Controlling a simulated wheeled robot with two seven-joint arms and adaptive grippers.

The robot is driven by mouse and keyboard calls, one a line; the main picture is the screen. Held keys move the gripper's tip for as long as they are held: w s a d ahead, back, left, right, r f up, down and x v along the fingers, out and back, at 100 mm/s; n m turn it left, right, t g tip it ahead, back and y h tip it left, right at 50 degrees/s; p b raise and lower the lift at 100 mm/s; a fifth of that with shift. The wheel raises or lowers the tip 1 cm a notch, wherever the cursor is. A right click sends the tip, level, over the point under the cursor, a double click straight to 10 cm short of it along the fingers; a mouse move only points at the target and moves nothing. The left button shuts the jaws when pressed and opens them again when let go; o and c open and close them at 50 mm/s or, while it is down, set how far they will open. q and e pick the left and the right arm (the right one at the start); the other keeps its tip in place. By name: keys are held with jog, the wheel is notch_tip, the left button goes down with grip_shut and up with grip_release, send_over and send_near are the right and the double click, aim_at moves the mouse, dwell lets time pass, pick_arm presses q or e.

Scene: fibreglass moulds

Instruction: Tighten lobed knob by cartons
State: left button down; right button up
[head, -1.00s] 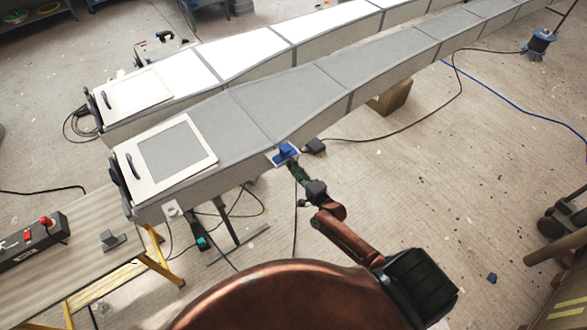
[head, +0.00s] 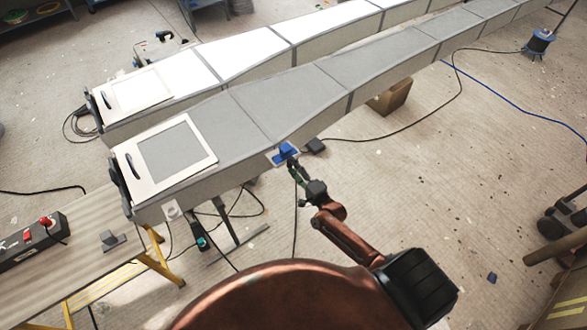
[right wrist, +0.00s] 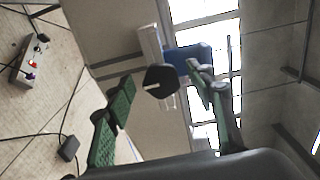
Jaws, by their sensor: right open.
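A blue clamp or bracket (head: 285,151) sits on a pale plate on the near side wall of the grey mould. In the right wrist view it shows as a blue body (right wrist: 200,56) with a dark, roundish lobed knob (right wrist: 160,80) in front. My right gripper (head: 295,170) is just below and in front of the blue bracket. Its two green-padded fingers stand apart, one to each side of the knob in the wrist picture; I cannot tell whether they touch it. The knob's own shape is not clear in the head view. My left gripper is out of view.
The long grey mould (head: 260,100) runs across the view, with a cardboard carton (head: 390,99) under it. A bench (head: 85,262) with a control box (head: 35,240) stands at left. Cables cross the floor, which is mostly clear at right.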

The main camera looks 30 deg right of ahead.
jog(key=s, duration=1.2)
jog(key=shift+d, duration=0.45)
jog(key=s+d+f+n+g+h+b, duration=0.15)
jog(key=s+f+n+g, duration=0.4)
jog(key=f, duration=1.15)
jog(key=s+f+n+g+b, duration=0.25)
jog(key=s+f, duration=0.55)
jog(key=f, duration=0.9)
jog(key=s+a+f+n+g+b, duration=0.1)
jog(key=s+a+f+n+g, duration=0.1)
jog(key=s+f, duration=0.5)
jog(key=s+a+f+n+g+b, duration=0.2)
jog(key=s+f+n+g, duration=0.2)
jog(key=s, duration=1)
jog(key=s+a+f+n+g+b, duration=0.1)
jog(key=s+a+f+n+g, duration=0.1)
jog(key=s+f, duration=0.8)
jog(key=shift+s+f+n+g, duration=0.2)
jog(key=shift+f+n+g, duration=0.3)
jog(key=shift+n, duration=0.7)
jog(key=shift+a, duration=0.1)
